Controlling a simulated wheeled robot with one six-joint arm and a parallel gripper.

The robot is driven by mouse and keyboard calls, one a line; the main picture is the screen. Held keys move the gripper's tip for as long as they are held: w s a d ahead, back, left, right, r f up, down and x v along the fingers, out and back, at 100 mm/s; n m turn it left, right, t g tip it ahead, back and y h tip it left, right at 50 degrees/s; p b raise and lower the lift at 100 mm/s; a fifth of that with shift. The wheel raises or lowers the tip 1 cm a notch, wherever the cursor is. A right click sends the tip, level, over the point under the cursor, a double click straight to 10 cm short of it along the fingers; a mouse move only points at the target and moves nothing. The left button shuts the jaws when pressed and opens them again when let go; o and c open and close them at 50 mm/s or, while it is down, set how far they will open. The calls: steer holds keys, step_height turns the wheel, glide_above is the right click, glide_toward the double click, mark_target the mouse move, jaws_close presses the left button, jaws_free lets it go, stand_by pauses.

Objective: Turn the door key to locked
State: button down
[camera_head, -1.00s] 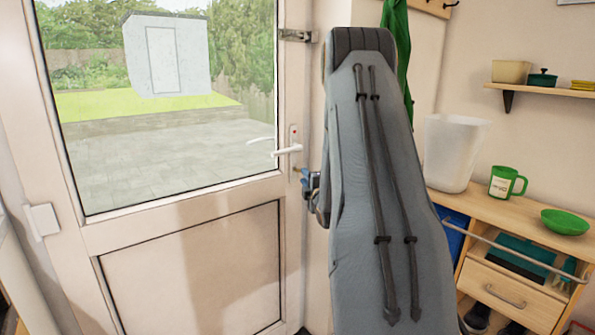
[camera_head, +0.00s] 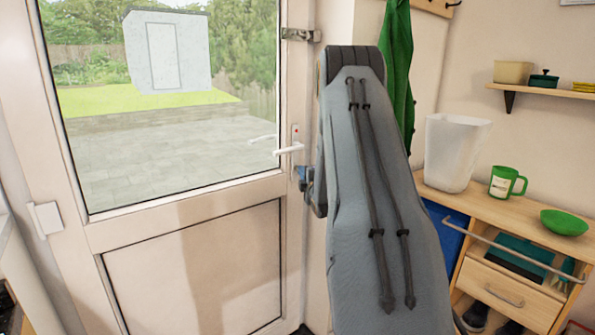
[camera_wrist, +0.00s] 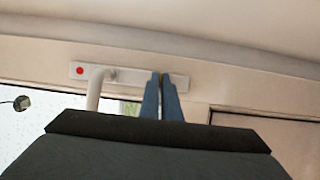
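The white door (camera_head: 190,225) is closed, with a white lever handle (camera_head: 289,149) on a narrow plate (camera_head: 294,133) at its right edge. In the wrist view the plate (camera_wrist: 130,76) lies sideways, with a red dot at its left end and the lever (camera_wrist: 97,88) left of my fingers. My gripper (camera_head: 302,176) is at the plate, just below the handle; its blue fingertips (camera_wrist: 162,76) are close together at the plate. A thin yellowish sliver between the tips appears to be the door key (camera_wrist: 162,79), mostly hidden by the fingers.
My grey arm covers the wall right of the door. A wooden cabinet (camera_head: 540,219) with a white bin (camera_head: 453,153), green mug (camera_head: 506,182) and green bowl (camera_head: 565,222) stands at right. A green cloth (camera_head: 398,80) hangs behind my arm. A door latch (camera_head: 300,35) sits above.

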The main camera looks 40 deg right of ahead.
steer(key=shift+r, duration=0.25)
steer(key=shift+d+r+m+g+y+p, duration=0.2)
steer(key=shift+m+g+y+p, duration=0.3)
steer(key=shift+m+y+p, duration=1.15)
steer(key=shift+d+r+m+g+y+p, duration=0.15)
steer(key=shift+m+g+y+p, duration=0.45)
steer(key=shift+m+p, duration=2.1)
steer(key=shift+d+r+m+g+y+p, duration=0.15)
steer(key=shift+m+g+y+p, duration=0.25)
steer(key=shift+m+y+p, duration=1.3)
steer(key=shift+w+r+m+h+p, duration=0.1)
steer(key=shift+m+h+p, duration=0.35)
steer(key=shift+m, duration=0.3)
